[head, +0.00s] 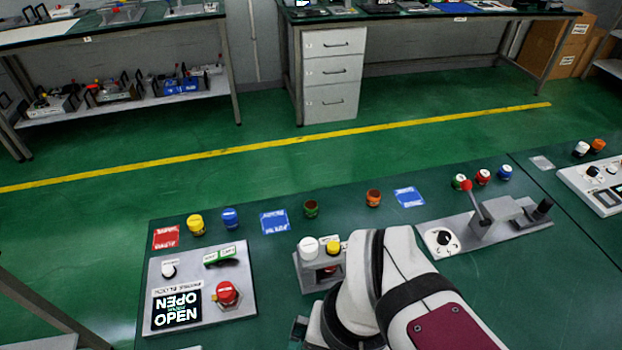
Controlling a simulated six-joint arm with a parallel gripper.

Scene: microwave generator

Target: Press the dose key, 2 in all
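No key in view carries a label I can read as "dose". A grey control panel (205,290) at the front left has a display (177,309) reading "OPEN", a red button (227,293), a white knob (168,268) and a green-labelled part (220,257). A small grey box (306,272) right of it carries a white knob (308,247) and a yellow cap (333,247). My arm covers the box's right side. Only a dark part of my gripper (299,331) shows at the bottom, between panel and arm; its fingertips are hidden or out of frame.
A lever unit (487,223) with a red-knobbed lever stands at the right. Coloured caps, a red card (166,237) and blue cards (274,222) lie along the bench's back edge. Another panel (600,185) is at the far right.

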